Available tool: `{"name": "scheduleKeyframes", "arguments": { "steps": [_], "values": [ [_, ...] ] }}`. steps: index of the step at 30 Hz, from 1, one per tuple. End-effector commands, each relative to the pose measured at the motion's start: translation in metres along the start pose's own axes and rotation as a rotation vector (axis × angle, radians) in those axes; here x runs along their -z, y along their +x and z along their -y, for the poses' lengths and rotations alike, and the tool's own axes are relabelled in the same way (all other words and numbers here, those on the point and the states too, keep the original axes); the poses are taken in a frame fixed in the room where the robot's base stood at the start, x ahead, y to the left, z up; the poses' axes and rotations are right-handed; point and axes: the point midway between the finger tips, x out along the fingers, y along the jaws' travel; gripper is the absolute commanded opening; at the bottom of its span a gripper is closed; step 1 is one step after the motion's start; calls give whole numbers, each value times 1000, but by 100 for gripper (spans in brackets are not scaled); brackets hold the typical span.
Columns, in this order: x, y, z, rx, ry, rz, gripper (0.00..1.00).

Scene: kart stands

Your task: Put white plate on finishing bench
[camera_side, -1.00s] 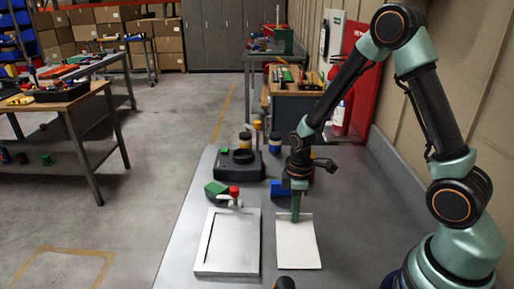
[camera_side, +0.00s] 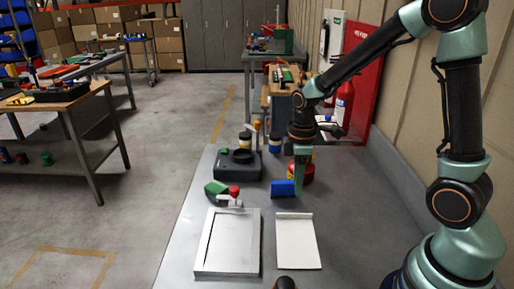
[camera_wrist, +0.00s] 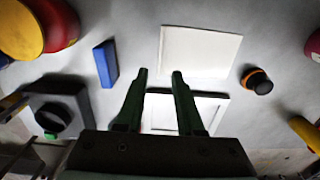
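The white plate (camera_side: 298,246) lies flat on the grey bench top (camera_side: 345,225), with a raised strip along its far edge. It also shows in the wrist view (camera_wrist: 201,52). A pale framed panel (camera_side: 228,250) lies just left of it, apart from it by a narrow gap. I cannot tell whether the panel or the grey top is the finishing bench. My gripper (camera_side: 299,192) is beyond the plate's far edge, beside a blue block (camera_side: 283,188). In the wrist view the two green fingers (camera_wrist: 160,73) stand apart with nothing between them.
A black device (camera_side: 237,165) stands at the back left, with a green block (camera_side: 216,188) and a red-topped part (camera_side: 234,191) before it. A red and yellow item (camera_side: 307,172) is behind my gripper. An orange-black knob (camera_wrist: 257,80) is near the plate. The right of the bench is clear.

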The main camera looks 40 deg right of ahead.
Motion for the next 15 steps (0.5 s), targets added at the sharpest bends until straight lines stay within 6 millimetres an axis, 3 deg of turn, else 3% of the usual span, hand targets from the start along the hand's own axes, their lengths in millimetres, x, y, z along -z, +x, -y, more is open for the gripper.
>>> {"name": "scheduleKeyframes", "arguments": {
  "steps": [11,15],
  "values": [
    [0,-39,3,-23,40,-20,37],
    [-1,-68,14,-82,165,-82,37]
  ]
}}
